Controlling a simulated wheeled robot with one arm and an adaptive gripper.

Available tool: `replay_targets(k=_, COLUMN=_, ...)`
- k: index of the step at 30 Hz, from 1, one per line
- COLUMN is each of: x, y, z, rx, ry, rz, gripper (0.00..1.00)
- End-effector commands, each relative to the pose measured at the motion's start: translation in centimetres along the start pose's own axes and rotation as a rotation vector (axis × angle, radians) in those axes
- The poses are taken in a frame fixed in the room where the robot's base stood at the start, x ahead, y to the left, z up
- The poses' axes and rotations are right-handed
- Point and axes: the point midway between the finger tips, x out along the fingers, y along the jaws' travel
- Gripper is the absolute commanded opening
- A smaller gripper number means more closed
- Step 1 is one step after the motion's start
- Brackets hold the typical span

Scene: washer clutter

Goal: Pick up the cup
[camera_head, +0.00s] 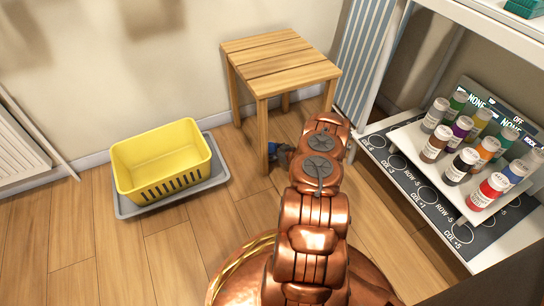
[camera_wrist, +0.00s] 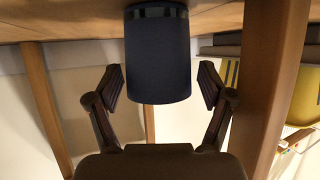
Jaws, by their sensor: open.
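The cup (camera_wrist: 158,55) is dark blue with a black band at its upper edge in the wrist view. It is in the upper middle, in line with the gap between my fingers. My gripper (camera_wrist: 161,68) is open, with one finger on each side of the cup and a visible gap on both sides. In the head view my arm reaches to the wooden stool's near legs. A small blue and dark patch (camera_head: 277,149) shows there beside a leg; I cannot tell how much of it is cup or gripper.
The wooden stool (camera_head: 280,60) stands close around my gripper; a leg (camera_wrist: 272,90) is just right of it in the wrist view. A yellow basket (camera_head: 160,160) sits on a grey tray (camera_head: 128,208) at left. A shelf with several jars (camera_head: 465,160) is at right.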

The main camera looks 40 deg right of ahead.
Motion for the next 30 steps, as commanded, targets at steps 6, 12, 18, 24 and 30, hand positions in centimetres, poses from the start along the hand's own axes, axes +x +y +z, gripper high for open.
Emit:
replay_targets(k=6, x=1.41, y=0.1, z=0.01, rx=-0.001, ry=0.0, rz=0.002, gripper=0.81)
replay_targets(k=12, x=1.33, y=0.12, z=-0.02, rx=0.0, ry=0.0, rz=0.002, gripper=0.74)
replay_targets(k=18, x=1.31, y=0.13, z=0.01, rx=0.0, ry=-0.001, rz=0.002, gripper=0.54)
replay_targets(k=24, x=1.3, y=0.14, z=0.03, rx=0.0, ry=-0.001, rz=0.003, gripper=0.33)
replay_targets(k=30, x=1.3, y=0.14, z=0.04, rx=0.0, ry=-0.001, rz=0.003, gripper=0.26)
